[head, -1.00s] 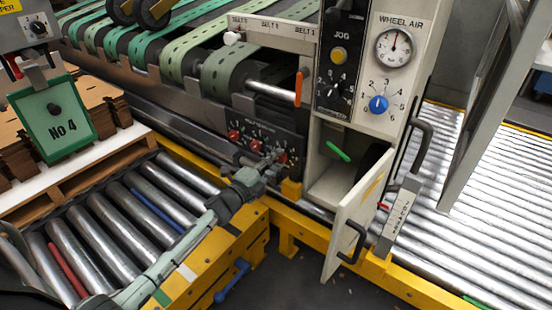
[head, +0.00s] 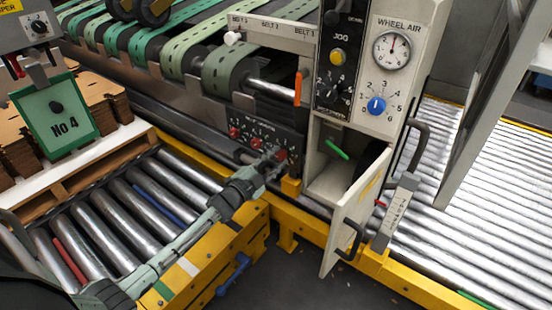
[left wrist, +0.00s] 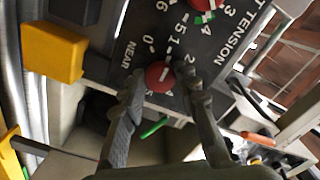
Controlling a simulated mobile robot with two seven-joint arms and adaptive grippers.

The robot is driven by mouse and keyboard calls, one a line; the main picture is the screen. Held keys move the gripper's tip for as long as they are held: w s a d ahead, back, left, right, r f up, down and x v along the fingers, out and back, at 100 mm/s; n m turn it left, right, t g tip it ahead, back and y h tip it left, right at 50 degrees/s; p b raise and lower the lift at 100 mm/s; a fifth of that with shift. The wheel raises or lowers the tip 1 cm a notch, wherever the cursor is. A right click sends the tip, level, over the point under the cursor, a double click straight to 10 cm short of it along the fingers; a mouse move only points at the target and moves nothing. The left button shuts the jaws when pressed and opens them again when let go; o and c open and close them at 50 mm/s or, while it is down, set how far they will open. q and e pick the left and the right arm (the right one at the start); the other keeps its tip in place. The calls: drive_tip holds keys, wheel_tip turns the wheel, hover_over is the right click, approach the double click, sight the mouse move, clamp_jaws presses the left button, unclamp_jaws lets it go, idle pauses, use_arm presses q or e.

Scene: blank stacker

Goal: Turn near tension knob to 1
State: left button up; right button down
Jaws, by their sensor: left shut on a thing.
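The near tension knob (left wrist: 158,76) is red with a white mark, on the dark tension panel (left wrist: 228,45). The word NEAR and the printed numbers 0, 1 and 2 show around it in the left wrist view. My left gripper (left wrist: 163,88) is shut on this knob, one finger on each side. I cannot tell exactly which number the mark points to. In the head view my left gripper (head: 272,160) reaches the right end of the panel and partly covers the knob (head: 282,155). My right gripper is not in view.
Two more red knobs (head: 233,132) (head: 257,143) sit left along the panel. A yellow block (head: 291,187) is just below the gripper. An open cabinet door (head: 352,222) stands to the right. Metal rollers (head: 120,217) lie under my left arm.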

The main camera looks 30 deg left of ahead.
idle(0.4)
use_arm(q)
drive_tip(key=o, duration=1.1)
drive_tip(key=shift+o, duration=0.2)
drive_tip(key=shift+s, duration=0.1)
drive_tip(key=s+a, duration=0.1)
drive_tip(key=s, duration=1)
drive_tip(key=shift+s+a, duration=0.35)
drive_tip(key=s+d+f+n+g+y, duration=0.1)
drive_tip(key=s+f+n+g+y, duration=0.1)
drive_tip(key=s+f+n+g, duration=0.35)
drive_tip(key=s+d+f+n+g+y, duration=0.1)
drive_tip(key=s+f+n+g+y, duration=0.15)
drive_tip(key=f, duration=0.55)
drive_tip(key=s+d+f+n+g, duration=0.1)
drive_tip(key=s+d+f+g, duration=0.2)
drive_tip(key=s, duration=0.5)
drive_tip(key=s+d+f+n+g, duration=0.1)
drive_tip(key=s+d+f+g, duration=0.2)
drive_tip(key=s, duration=0.5)
drive_tip(key=shift+d+n+g+h, duration=0.3)
drive_tip(key=shift+d+g+h, duration=0.05)
drive_tip(key=shift+g, duration=0.05)
